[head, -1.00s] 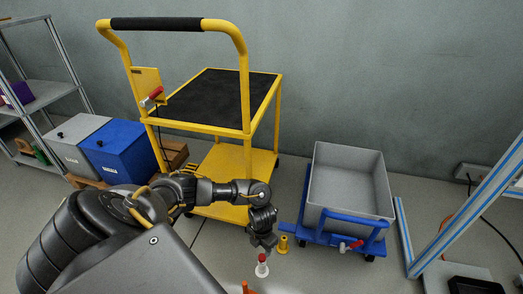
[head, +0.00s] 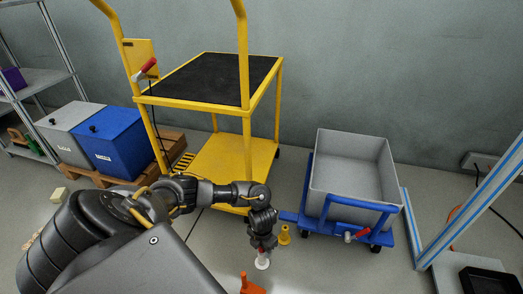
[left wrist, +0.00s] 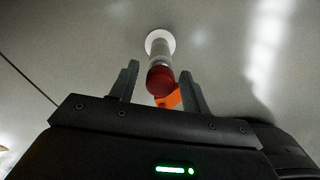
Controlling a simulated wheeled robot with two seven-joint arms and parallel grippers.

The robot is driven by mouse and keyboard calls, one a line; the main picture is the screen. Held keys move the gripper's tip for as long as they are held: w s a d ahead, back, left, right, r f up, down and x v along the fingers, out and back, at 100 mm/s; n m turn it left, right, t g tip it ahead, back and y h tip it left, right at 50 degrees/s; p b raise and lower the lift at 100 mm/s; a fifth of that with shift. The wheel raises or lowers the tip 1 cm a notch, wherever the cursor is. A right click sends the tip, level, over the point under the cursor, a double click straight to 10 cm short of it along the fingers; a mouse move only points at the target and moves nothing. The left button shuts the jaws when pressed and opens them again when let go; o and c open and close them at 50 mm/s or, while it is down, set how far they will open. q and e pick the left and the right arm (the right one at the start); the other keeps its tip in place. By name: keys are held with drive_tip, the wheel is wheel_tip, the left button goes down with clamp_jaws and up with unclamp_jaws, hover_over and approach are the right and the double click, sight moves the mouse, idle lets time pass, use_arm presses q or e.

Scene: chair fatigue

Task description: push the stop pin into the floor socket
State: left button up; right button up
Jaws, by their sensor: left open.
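The stop pin has a dark red knob (left wrist: 160,82) on a grey shaft (left wrist: 159,54). It stands upright on the floor, its lower end at a round white collar (left wrist: 160,37) that appears to be the floor socket. In the head view the pin's red top (head: 261,251) sits above the white collar (head: 262,264). My left gripper (head: 262,247) is just above the pin, pointing down. In the left wrist view its open fingers (left wrist: 160,73) stand either side of the knob, with gaps visible. How deep the pin sits is unclear. My right gripper is out of view.
A yellow post (head: 284,236) stands just right of the pin, and an orange object (head: 252,286) lies in front. A blue dolly (head: 357,214) with a grey bin (head: 350,180) stands right. A yellow cart (head: 238,165) is behind. Some floor around the pin is clear.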

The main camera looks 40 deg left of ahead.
use_arm(q)
drive_tip(key=shift+c, duration=0.2)
drive_tip(key=c, duration=0.8)
drive_tip(key=shift+r, duration=0.1)
drive_tip(key=shift+r, duration=0.1)
drive_tip(key=shift+r+p, duration=2.6)
drive_tip(key=shift+r, duration=0.05)
wheel_tip(320, 180, up, 4)
drive_tip(key=p, duration=0.4)
